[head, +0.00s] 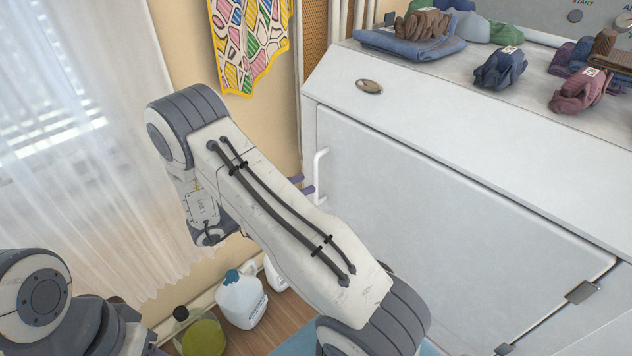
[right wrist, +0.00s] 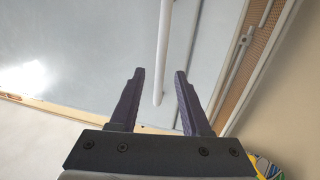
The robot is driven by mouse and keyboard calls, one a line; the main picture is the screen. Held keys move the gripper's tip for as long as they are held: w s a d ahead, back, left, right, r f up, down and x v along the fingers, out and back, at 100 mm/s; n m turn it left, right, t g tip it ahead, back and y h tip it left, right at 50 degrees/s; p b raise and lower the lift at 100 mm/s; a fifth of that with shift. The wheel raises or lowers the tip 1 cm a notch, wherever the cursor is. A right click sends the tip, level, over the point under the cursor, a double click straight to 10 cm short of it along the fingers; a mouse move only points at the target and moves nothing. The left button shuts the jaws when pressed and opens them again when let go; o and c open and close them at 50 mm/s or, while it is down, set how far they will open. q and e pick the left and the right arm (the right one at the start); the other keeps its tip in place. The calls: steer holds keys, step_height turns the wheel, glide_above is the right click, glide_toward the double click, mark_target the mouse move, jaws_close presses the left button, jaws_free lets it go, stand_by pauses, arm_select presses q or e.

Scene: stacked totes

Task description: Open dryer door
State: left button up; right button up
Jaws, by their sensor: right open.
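The dryer door (head: 430,205) is a large white panel on the front of the white dryer, and it looks shut. Its white vertical bar handle (head: 319,172) is at the door's left edge. My right gripper (head: 305,187) is open beside the handle, its dark fingertips just left of it in the head view. In the right wrist view the handle (right wrist: 163,45) lines up between the two open fingers (right wrist: 158,74), with its end showing in the gap. I see no clear contact. My left arm shows at the lower left, but its gripper is out of view.
Folded clothes (head: 420,38) and rolled garments (head: 500,68) lie on the dryer top. A white jug (head: 242,300) and a yellow-green bottle (head: 203,335) stand on the floor by the wall. A patterned cloth (head: 250,42) hangs left of the dryer, and a sheer curtain (head: 100,140) is farther left.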

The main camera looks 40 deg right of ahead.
mark_target(314, 180)
steer(key=d, duration=0.5)
steer(key=shift+s+b, duration=0.3)
steer(key=shift+b, duration=0.05)
steer(key=shift+a, duration=0.1)
jaws_close()
stand_by(1.0)
